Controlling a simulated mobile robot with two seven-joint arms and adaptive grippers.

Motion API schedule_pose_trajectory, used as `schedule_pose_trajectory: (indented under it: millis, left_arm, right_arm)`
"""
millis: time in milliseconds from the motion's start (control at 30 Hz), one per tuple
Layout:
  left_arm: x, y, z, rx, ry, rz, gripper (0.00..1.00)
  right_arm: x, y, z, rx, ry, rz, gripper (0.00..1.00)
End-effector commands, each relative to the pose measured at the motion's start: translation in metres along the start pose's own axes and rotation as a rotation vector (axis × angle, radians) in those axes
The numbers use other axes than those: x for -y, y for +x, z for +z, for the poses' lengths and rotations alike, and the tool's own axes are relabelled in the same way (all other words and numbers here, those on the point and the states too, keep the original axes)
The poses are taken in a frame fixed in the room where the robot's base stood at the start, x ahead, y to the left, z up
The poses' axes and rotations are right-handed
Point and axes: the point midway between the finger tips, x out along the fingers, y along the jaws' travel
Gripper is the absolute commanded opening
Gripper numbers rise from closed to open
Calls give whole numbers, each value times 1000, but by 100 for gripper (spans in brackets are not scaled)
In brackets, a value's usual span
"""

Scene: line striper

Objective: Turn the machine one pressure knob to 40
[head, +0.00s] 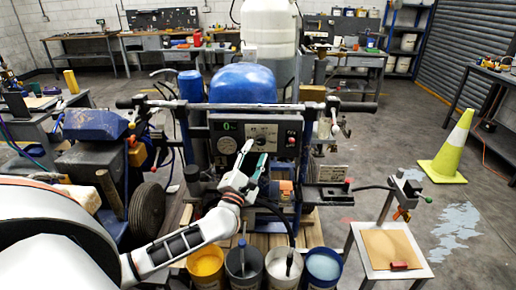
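The striping machine's dark control panel (276,131) faces me in the middle of the head view. It carries a pressure knob (262,141) on a light dial plate, a small green-lit display (230,128) that seems to read 0, and a round gauge (227,146). My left gripper (256,152) is just below and in front of the knob, pointing up at the panel. Its pale finger and teal finger stand apart with nothing visible between them. Contact with the knob cannot be made out, and the dial marks are too small to read. My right gripper is not in view.
Several paint buckets, one yellow (205,264), stand below the machine. A small stand (388,248) with a board is at the right, near a yellow cone (449,150). A handlebar (290,106) crosses above the panel. Another machine (92,165) stands left.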

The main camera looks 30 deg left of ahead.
Motion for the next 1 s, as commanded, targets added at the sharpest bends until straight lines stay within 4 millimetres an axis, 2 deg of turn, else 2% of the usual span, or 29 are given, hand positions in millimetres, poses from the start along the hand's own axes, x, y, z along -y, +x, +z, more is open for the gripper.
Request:
schedule_pose_trajectory:
  millis: [33, 200, 400, 600, 1000]
  left_arm:
    - [2, -12, -1, 0, 1, -5, 40]
    - [2, -46, -1, -1, 1, -5, 40]
    - [1, -73, 0, 0, 1, -2, 40]
    - [0, -83, 0, 1, 1, 0, 40]
    - [0, -83, 0, 1, 1, 0, 40]
  right_arm:
    - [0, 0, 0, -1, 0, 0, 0]
    - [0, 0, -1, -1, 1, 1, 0]
    - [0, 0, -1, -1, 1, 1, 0]
    - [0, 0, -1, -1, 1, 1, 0]
    - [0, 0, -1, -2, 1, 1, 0]
